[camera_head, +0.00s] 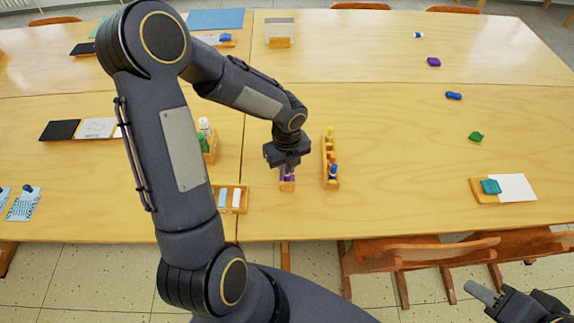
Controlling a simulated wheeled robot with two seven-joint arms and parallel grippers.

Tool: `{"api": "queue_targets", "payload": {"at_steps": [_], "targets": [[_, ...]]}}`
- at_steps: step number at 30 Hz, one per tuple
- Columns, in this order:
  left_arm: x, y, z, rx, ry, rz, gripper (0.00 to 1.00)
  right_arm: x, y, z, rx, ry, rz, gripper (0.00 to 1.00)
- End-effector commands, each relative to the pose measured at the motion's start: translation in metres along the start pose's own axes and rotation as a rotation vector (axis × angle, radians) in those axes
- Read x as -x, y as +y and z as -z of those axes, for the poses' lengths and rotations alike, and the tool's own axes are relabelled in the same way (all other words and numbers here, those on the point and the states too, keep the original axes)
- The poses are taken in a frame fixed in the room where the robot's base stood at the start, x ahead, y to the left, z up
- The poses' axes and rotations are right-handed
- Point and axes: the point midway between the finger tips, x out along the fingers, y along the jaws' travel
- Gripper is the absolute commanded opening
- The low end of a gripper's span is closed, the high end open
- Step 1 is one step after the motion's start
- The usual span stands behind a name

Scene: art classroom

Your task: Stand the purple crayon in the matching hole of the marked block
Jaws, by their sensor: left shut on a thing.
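My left gripper (289,163) points down over the middle of the table, shut on the purple crayon (290,173), which shows just below the jaws. The jaws hide most of it. A small wooden block (287,186) is directly below the gripper; I cannot tell whether the crayon touches it. To the right stands a long wooden block (326,168) with a yellow crayon (330,131) at its far end and a blue one (333,170) near its front. No marks on the blocks can be made out. My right gripper (482,293) is low at the right, off the table; its jaws are unclear.
A wooden tray (244,207) with light pieces and a wooden holder (211,150) with bottles stand left of the gripper. A green lump (476,136) and a board with white paper (514,187) lie at right. Chairs (420,255) line the front edge.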

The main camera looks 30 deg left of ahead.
Motion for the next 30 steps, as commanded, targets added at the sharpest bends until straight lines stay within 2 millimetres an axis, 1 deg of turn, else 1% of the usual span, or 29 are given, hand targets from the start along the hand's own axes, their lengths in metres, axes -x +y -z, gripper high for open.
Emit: {"api": "queue_targets", "payload": {"at_steps": [13,14,18,19,30], "targets": [[-0.0014,0.0000,0.0000,0.000,0.000,0.000,0.00,-0.0005,0.0002,-0.0003,0.000,0.000,0.000,0.36],[-0.0013,0.0000,0.0000,0.000,0.000,0.000,0.18,-0.0005,0.0003,-0.0003,0.000,0.000,0.000,0.36],[-0.0013,0.0000,0.0000,0.000,0.000,0.000,0.37,-0.0005,0.0003,-0.0003,0.000,0.000,0.000,0.36],[-0.0013,0.0000,0.0000,0.000,0.000,0.000,0.40,-0.0005,0.0003,-0.0003,0.000,0.000,0.000,0.36],[-0.0013,0.0000,0.0000,0.000,0.000,0.000,0.40,-0.0006,0.0002,-0.0003,0.000,0.000,0.000,0.36]]}}
